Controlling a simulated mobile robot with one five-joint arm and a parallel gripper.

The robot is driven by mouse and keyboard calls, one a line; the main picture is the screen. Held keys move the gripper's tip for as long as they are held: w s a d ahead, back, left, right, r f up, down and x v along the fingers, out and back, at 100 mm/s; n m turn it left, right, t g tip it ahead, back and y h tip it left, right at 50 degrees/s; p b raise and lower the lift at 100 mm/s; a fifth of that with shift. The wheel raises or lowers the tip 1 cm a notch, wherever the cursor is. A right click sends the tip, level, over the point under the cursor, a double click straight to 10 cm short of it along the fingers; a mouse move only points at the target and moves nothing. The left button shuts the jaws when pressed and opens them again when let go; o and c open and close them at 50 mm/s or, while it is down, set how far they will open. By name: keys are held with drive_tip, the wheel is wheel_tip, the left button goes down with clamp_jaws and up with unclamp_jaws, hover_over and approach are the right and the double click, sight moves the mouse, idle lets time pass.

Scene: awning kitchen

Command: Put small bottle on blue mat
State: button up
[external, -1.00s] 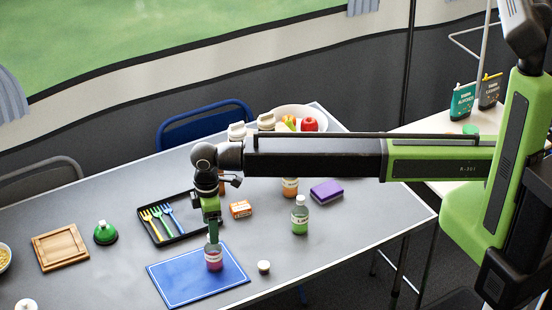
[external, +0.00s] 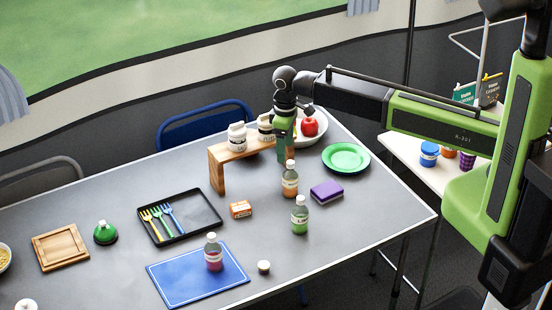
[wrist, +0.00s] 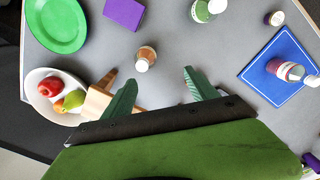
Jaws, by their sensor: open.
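In the wrist view the bottle (wrist: 286,70) is on the mat (wrist: 262,84) at the right. My gripper (external: 286,155) is open and empty, up over the far part of the table, away from the mat. In the wrist view its two fingers (wrist: 160,80) are spread apart. An orange bottle (external: 290,182) and a green bottle (external: 300,219) stand on the table to the right of the mat.
A wooden stand (external: 218,172) with white jars, a fruit bowl (external: 315,136), a green plate (external: 346,158) and a purple sponge (external: 327,191) are near my gripper. A black tray with forks (external: 204,224) lies behind the mat.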

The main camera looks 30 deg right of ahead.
drive_tip(key=s+d+m, duration=0.3)
drive_tip(key=d+m, duration=0.1)
drive_tip(key=d, duration=1.5)
drive_tip(key=s+d+m, duration=0.3)
drive_tip(key=d+m, duration=0.1)
drive_tip(key=d, duration=1.6)
drive_tip(key=shift+d+m, duration=0.25)
drive_tip(key=shift+m, duration=0.15)
